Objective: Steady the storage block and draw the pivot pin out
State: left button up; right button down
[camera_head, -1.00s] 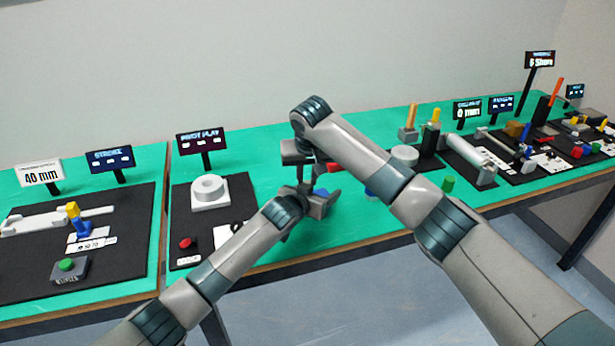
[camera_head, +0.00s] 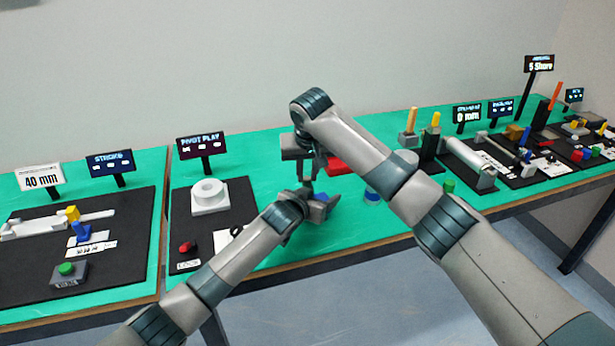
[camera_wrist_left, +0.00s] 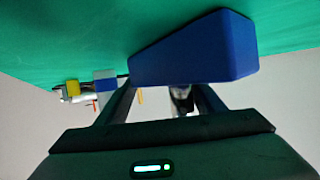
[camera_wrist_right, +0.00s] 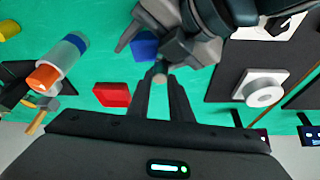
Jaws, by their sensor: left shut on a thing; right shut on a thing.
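The storage block is blue and tapered in the left wrist view (camera_wrist_left: 195,48). A small part shows in the head view (camera_head: 321,197) and in the right wrist view (camera_wrist_right: 145,46). My left gripper (camera_head: 318,205) is shut on the block and hides much of it. My right gripper (camera_wrist_right: 161,88) is above, pointing down, with its fingers shut on a small grey end, the pivot pin (camera_wrist_right: 160,74). Whether the pin is still in the block cannot be told, since the left gripper covers that spot.
A black mat with a white ring fixture (camera_head: 209,196) and a red button (camera_head: 187,248) is at the left.

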pick_arm(q)
jog(key=shift+s+a+f, duration=0.15)
jog(key=shift+a+f, duration=0.05)
jog(key=shift+f, duration=0.5)
pick_arm(e)
jog(key=shift+r, duration=1.7)
pick_arm(q)
jog(key=o, duration=1.1)
pick_arm(e)
jog(key=shift+w, duration=0.1)
pick_arm(q)
jog(key=shift+o, duration=0.4)
pick_arm(e)
jog(key=shift+f, duration=0.1)
jog(key=shift+w+a, duration=0.1)
pick_arm(q)
jog(key=shift+r, duration=0.15)
jog(key=shift+s+a+r, duration=0.3)
jog(key=shift+s+r, duration=0.05)
jog(key=shift+s, duration=0.15)
jog(key=v, duration=1)
jog(key=shift+s+a+r, duration=0.1)
jog(key=shift+r, duration=0.15)
